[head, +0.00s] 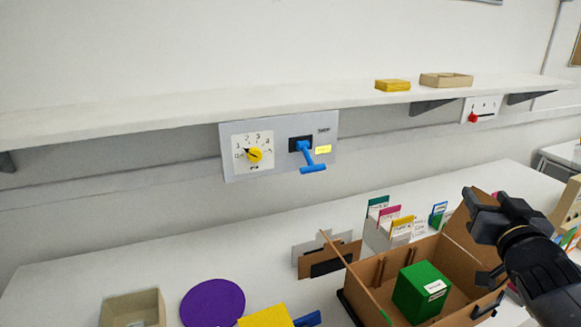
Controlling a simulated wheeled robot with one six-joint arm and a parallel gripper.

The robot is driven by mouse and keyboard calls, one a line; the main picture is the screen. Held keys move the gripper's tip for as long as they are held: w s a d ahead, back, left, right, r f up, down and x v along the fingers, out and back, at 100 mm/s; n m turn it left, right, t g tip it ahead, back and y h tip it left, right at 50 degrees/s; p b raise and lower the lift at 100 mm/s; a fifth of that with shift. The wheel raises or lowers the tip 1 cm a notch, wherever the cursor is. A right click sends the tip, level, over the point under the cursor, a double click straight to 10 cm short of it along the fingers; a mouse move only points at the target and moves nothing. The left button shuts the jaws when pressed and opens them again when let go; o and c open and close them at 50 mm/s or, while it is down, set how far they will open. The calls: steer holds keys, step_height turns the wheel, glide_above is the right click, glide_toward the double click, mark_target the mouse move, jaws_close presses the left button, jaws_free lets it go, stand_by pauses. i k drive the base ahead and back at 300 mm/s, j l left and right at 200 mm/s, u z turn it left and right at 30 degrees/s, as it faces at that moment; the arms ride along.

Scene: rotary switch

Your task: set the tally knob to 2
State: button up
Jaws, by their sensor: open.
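The yellow tally knob (255,156) sits on a white numbered dial (268,138) on a grey panel (222,160) on the wall, under the shelf. Its dark pointer mark aims up and left, near the low numbers around 1; the exact setting is too small to tell. My gripper (478,213) is at the right, above the cardboard box, well away from the knob and touching nothing that I can see. It is open and empty.
A blue lever (307,157) juts out right of the dial. A white shelf (200,108) runs above the panel. Below, the table holds a cardboard box (365,275) with a green block (415,288), a card file (385,235), and a purple disc (212,302). Space before the panel is clear.

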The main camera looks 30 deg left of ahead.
mark_target(254, 154)
steer(key=k+u, duration=0.2)
steer(key=u, duration=0.65)
steer(key=i+j+u, duration=0.1)
steer(key=i+j, duration=0.2)
steer(key=j, duration=0.2)
